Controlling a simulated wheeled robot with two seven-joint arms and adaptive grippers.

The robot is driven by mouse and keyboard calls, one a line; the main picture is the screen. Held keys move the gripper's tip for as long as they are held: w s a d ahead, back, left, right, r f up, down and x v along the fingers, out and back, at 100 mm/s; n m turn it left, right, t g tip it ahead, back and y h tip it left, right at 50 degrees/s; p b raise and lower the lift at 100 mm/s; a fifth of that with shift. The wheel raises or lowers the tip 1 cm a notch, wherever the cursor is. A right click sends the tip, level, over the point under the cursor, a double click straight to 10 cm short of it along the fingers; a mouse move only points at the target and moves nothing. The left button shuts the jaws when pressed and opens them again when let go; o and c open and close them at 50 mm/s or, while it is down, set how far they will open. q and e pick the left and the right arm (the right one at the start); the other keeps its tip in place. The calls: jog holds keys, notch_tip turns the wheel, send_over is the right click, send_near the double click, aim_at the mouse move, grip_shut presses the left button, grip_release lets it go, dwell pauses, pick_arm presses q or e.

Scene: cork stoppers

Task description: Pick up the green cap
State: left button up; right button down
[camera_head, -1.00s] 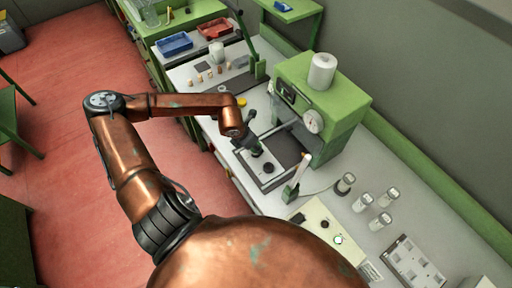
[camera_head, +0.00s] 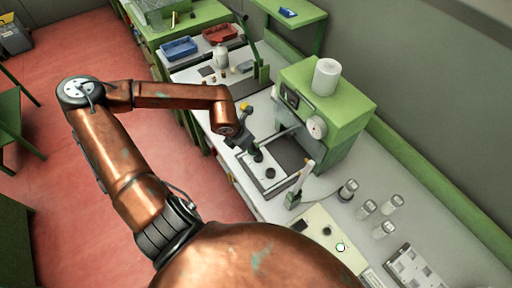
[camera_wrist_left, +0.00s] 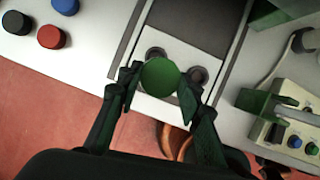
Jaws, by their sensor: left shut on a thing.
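The green cap (camera_wrist_left: 160,76) is a round, smooth disc in the middle of the left wrist view. My left gripper (camera_wrist_left: 160,84) is shut on it, with one dark finger at each side of the cap. I cannot make out the cap there. My right gripper is not in view.
A blue cap (camera_wrist_left: 66,4), a black cap (camera_wrist_left: 17,22) and a red cap (camera_wrist_left: 51,37) lie on the bench left in the wrist view. The green machine (camera_head: 330,110) stands behind the platform. Several jars, including one (camera_head: 347,190), stand to the right.

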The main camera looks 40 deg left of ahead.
pick_arm(q)
jog(key=s+r+p, duration=0.2)
jog(key=s+r, duration=0.4)
jog(key=s, duration=0.4)
jog(key=shift+s+d, duration=0.25)
jog(key=shift+s, duration=0.05)
jog(key=shift+w+a+f, duration=0.1)
